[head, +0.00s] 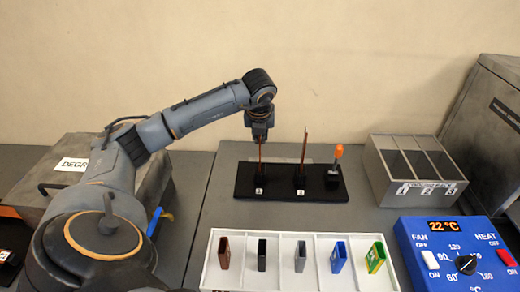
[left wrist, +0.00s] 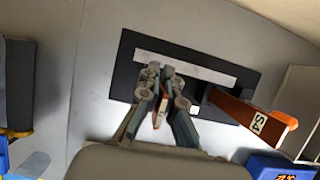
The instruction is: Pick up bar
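Two thin copper bars stand upright in a black stand (head: 280,184) in the head view. My left gripper (head: 260,137) points down over the left bar (head: 260,160), whose lower end is at the stand. In the left wrist view my gripper's fingers (left wrist: 160,78) are close together with the left bar (left wrist: 161,108) between them, its top end showing. The second bar (head: 303,150) stands free to the right; in the left wrist view it (left wrist: 250,114) carries a label that looks like S4. My right gripper is not in view.
An orange-handled tool (head: 338,152) stands at the stand's right end. A grey cooling rack (head: 375,170) is further right. In front lie a white tray (head: 300,236) with several coloured holders and a blue heater control box (head: 455,238). A grey box (head: 70,160) labelled DEGR is at left.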

